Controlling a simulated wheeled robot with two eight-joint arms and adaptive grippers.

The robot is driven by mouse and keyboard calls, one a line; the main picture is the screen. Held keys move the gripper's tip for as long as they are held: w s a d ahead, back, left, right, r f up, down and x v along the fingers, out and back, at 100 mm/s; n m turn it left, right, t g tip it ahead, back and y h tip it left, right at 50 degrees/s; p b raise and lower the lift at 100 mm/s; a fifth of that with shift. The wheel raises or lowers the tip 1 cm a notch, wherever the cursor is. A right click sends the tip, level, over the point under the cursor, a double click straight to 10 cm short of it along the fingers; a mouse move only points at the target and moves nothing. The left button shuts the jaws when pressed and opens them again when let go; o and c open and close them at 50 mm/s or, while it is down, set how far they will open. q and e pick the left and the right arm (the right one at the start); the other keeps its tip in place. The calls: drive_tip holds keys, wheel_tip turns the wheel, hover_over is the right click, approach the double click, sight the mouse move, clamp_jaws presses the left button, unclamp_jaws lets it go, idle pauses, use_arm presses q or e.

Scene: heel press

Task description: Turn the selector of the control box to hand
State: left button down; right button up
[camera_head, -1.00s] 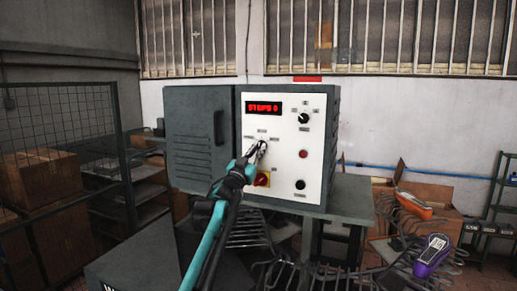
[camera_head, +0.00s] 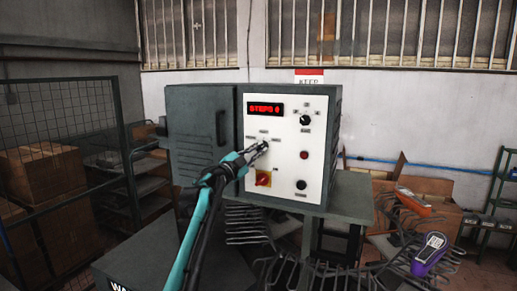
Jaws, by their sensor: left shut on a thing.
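The control box (camera_head: 320,145) stands on a grey-green table, its white front panel facing me. Its red display (camera_head: 265,108) seems to read "STEPS 0". My left gripper (camera_head: 262,147) is at the selector on the panel's left side, below the display, and is shut on it. The fingers hide most of the selector, so I cannot tell which way it points. Small labels surround it, too small to read surely. My right gripper is not in view.
The box's grey door (camera_head: 200,135) stands open to the left. Metal hooks or racks (camera_head: 250,228) lie below the box. A purple handheld device (camera_head: 431,252) and an orange tool (camera_head: 413,202) are at the right. A mesh fence (camera_head: 60,140) stands at the left.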

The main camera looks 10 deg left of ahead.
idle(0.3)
use_arm(q)
drive_tip(key=c, duration=1.6)
unclamp_jaws()
drive_tip(key=shift+s+a+f, duration=0.15)
drive_tip(key=shift+s+a, duration=0.2)
drive_tip(key=shift+s, duration=0.15)
drive_tip(key=v, duration=1)
drive_tip(key=shift+s+f, duration=0.1)
drive_tip(key=shift+s, duration=0.3)
